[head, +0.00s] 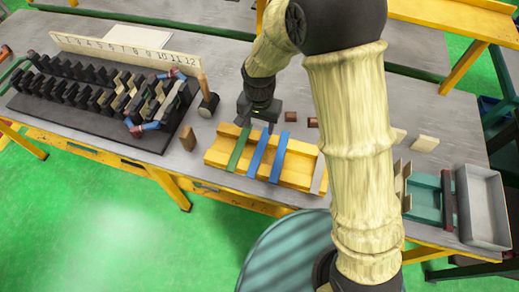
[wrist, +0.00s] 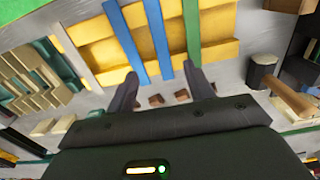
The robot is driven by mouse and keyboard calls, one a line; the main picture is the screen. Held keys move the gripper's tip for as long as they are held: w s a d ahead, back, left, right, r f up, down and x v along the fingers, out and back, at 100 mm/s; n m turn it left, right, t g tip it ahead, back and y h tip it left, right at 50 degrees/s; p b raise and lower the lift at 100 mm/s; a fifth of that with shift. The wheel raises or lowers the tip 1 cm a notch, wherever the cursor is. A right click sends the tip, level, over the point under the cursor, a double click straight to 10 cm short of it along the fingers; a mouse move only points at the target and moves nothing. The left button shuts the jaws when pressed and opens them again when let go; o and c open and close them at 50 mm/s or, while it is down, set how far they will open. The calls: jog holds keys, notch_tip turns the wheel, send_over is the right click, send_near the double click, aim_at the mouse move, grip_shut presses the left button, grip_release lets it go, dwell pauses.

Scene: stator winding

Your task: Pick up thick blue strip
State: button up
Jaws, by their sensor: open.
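A yellow wooden holder (head: 217,155) on the grey table carries several strips laid across it. Two are blue: one beside the green strip (head: 237,150) is the near blue strip (head: 257,153), and the other (head: 278,158) lies further right. In the wrist view the order is reversed; the left blue strip (wrist: 125,42) looks slightly wider than the right blue strip (wrist: 157,38). My gripper (wrist: 160,76) is open and empty, above the table at the strips' far ends; the narrower strip's end shows between the fingers. In the head view my gripper (head: 262,118) is behind the holder.
A hammer (head: 207,100) stands left of my gripper. Small brown blocks (head: 290,116) lie close to its right. A black stator rack (head: 100,98) fills the left of the table. A grey bin (head: 484,205) and a teal tray (head: 425,198) are at the right.

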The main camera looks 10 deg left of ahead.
jog(key=p, duration=0.2)
send_over(260, 150)
jog(key=f, duration=0.8)
jog(key=shift+s+f, duration=0.1)
jog(key=shift+s, duration=0.1)
jog(key=shift+w+f+p, duration=0.15)
jog(key=shift+f+p, duration=0.55)
jog(key=shift+f, duration=0.6)
jog(key=shift+w+f+p, duration=0.15)
jog(key=shift+f+p, duration=0.5)
jog(key=shift+f, duration=0.65)
grip_shut()
jog(key=shift+r, duration=0.1)
